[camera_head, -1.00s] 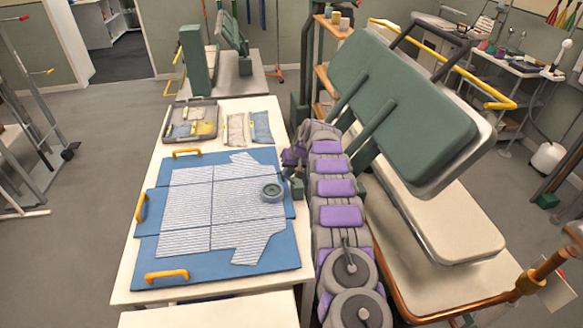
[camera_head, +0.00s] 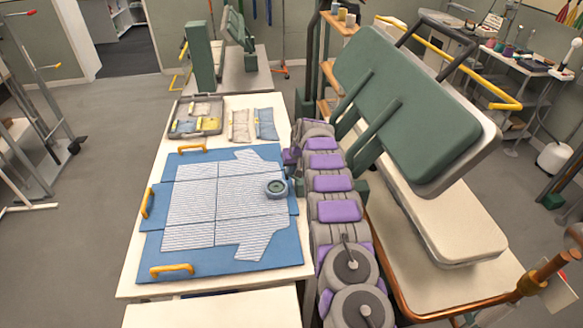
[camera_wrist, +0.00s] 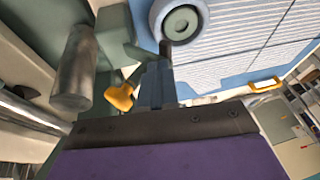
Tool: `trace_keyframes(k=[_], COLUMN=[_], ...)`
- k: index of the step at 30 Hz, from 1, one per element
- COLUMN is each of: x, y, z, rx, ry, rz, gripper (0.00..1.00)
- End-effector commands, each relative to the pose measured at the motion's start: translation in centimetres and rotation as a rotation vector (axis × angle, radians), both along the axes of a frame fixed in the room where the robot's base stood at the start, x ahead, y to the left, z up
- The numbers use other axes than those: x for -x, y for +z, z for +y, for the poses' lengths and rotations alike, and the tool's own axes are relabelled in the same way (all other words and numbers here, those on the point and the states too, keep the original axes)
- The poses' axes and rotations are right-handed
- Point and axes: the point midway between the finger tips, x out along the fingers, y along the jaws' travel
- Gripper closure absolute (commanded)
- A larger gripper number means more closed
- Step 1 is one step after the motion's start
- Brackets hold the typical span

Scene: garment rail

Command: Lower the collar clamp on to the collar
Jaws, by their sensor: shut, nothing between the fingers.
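A striped shirt (camera_head: 205,205) lies flat on a blue board (camera_head: 165,245). At its right edge is a round grey disc with a dark green centre (camera_head: 277,188), apparently the collar clamp; it also shows at the top of the wrist view (camera_wrist: 180,20). A green block (camera_wrist: 125,38) stands beside the disc. The collar is not distinct, and I cannot tell whether the disc touches the cloth. My gripper (camera_wrist: 164,50) is shut and empty, its tip close to the disc's near edge. An orange knob (camera_wrist: 119,93) is left of the fingers. In the head view my arm mostly hides the gripper.
Orange handles (camera_head: 172,269) edge the board. A large green padded press plate (camera_head: 405,105) stands tilted at the right. A metal cylinder (camera_wrist: 75,72) stands left of my gripper.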

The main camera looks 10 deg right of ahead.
Motion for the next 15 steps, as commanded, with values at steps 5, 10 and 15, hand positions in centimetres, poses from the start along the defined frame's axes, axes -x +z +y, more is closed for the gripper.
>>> trace_keyframes(k=[5,10,15], x=[0.1,0.1,0.0], y=[-0.4,-1.4,-2.6], z=[1.1,2.3,3.1], rx=[0.102,0.258,0.413], ry=[0.007,0.008,0.006], rz=[0.003,0.002,-0.001], gripper=[1.00,1.00,1.00])
